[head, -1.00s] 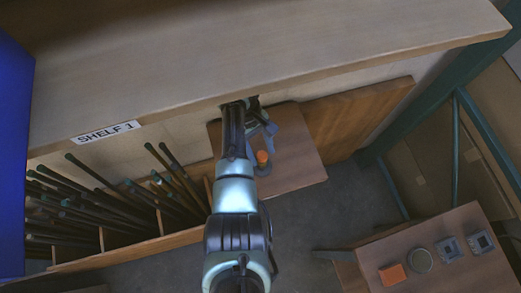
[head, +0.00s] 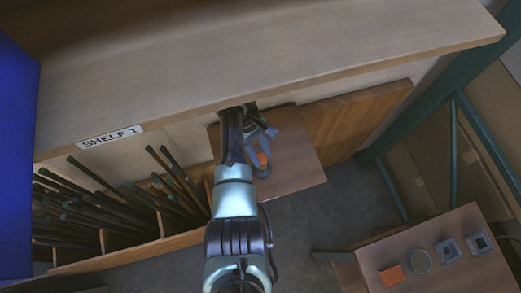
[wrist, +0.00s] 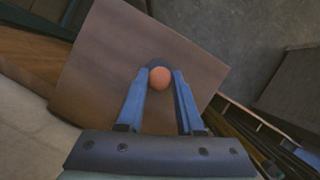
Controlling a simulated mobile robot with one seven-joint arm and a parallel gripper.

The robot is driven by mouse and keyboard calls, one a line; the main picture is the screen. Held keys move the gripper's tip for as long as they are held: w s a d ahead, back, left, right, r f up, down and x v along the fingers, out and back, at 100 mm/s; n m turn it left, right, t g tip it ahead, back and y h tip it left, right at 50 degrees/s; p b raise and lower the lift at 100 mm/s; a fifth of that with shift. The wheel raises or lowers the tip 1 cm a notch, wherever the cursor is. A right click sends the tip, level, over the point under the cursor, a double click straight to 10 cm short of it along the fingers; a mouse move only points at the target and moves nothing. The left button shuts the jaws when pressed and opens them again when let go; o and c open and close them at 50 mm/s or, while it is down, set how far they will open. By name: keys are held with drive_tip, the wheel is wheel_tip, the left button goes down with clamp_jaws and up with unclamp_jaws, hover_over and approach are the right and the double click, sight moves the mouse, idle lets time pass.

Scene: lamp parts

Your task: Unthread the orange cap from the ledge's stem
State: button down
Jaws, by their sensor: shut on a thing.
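The orange cap (head: 262,158) sits over a dark round base (head: 262,172) on the small wooden ledge (head: 302,172) below the big shelf. In the wrist view the cap (wrist: 159,77) shows as a round orange top between the tips of my gripper (wrist: 161,82). The two blue-grey fingers are shut on the cap from both sides. In the head view my gripper (head: 265,147) covers part of the cap. The stem is hidden under the cap.
The big shelf (head: 250,60) overhangs my arm. A bin of dark rods (head: 110,205) stands at left. At lower right, a wooden table (head: 450,275) carries an orange block (head: 391,275), a round disc (head: 420,261) and two square grey parts (head: 448,250). A green post (head: 440,90) stands at right.

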drive_tip(key=shift+s+r+n+t+h+p, duration=0.1)
drive_tip(key=shift+n+t+h+p, duration=0.25)
drive_tip(key=shift+n+p, duration=0.7)
drive_tip(key=shift+r+n+t+h+p, duration=0.1)
drive_tip(key=shift+n+t+h+p, duration=0.2)
drive_tip(key=shift+n+p, duration=0.75)
drive_tip(key=shift+f+n+t+b, duration=0.25)
drive_tip(key=shift+n+b, duration=0.2)
drive_tip(key=shift+n, duration=0.25)
drive_tip(key=shift+r, duration=0.1)
drive_tip(key=n+t, duration=0.1)
drive_tip(key=n, duration=0.2)
drive_tip(key=shift+s, duration=0.15)
drive_tip(key=n+t, duration=0.1)
drive_tip(key=n, duration=0.3)
drive_tip(key=shift+t, duration=0.4)
drive_tip(key=shift+n, duration=0.3)
